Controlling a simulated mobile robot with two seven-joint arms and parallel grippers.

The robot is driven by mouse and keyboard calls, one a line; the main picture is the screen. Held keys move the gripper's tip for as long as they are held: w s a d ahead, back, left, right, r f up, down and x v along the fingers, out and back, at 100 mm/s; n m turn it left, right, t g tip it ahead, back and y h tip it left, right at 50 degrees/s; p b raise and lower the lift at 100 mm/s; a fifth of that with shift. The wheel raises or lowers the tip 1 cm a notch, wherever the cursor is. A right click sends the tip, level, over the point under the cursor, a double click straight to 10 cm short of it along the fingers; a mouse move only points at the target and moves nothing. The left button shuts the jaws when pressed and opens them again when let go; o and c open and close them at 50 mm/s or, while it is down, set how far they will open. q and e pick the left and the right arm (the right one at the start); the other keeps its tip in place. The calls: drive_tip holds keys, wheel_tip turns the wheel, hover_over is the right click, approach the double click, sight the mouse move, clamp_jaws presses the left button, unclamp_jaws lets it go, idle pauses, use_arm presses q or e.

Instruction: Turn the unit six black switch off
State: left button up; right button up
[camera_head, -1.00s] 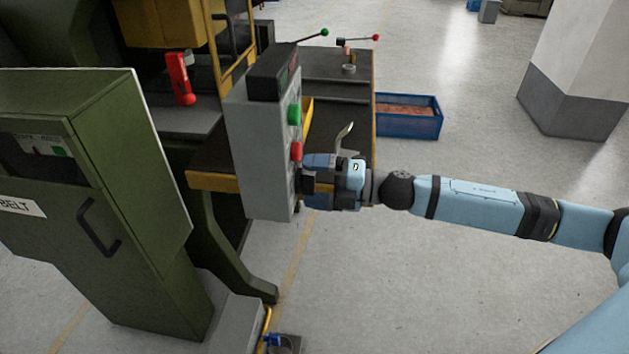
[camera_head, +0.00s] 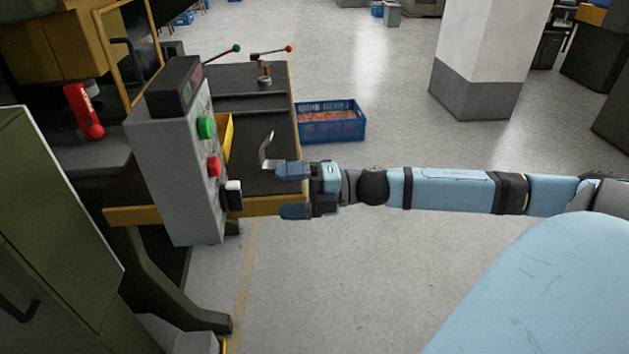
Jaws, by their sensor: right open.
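A grey control box (camera_head: 172,190) stands at the left of the head view, its button face turned to the right. On that face are a green button (camera_head: 206,127), a red button (camera_head: 214,166) below it and a black-and-white switch (camera_head: 233,194) lowest. I cannot read a unit number or the switch's setting. My right gripper (camera_head: 287,191) is open and empty, its fingers pointing left toward the switch, with a clear gap between them. My left gripper is not in view.
A machine table (camera_head: 265,130) with a yellow edge and levers stands behind the box. A blue crate (camera_head: 330,125) is on the floor beyond. A green cabinet (camera_head: 50,240) is at the left, and a pillar (camera_head: 490,60) at the back right. The floor at the front is clear.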

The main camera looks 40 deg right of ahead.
drive_tip(key=shift+v, duration=2.4)
drive_tip(key=s+a+f+m+t+h+p, duration=0.1)
drive_tip(key=s+f+m+t+h+p, duration=0.2)
drive_tip(key=f+m, duration=0.45)
drive_tip(key=s+a+f+m+t+h+p, duration=0.1)
drive_tip(key=f+m+h+p, duration=0.2)
drive_tip(key=f+m+h, duration=0.45)
drive_tip(key=s+a+f+m+g+p, duration=0.2)
drive_tip(key=s+a+f+m, duration=0.1)
drive_tip(key=a, duration=0.4)
drive_tip(key=s+a+f+m+g+p, duration=0.1)
drive_tip(key=s+a+f+m+p, duration=0.1)
drive_tip(key=s+a+f+m, duration=0.2)
drive_tip(key=s+a+m, duration=0.1)
drive_tip(key=a+m, duration=0.2)
drive_tip(key=shift+a+f+m+g+h, duration=0.25)
drive_tip(key=shift+a+m+g+h, duration=0.1)
drive_tip(key=shift+a+m+g, duration=0.05)
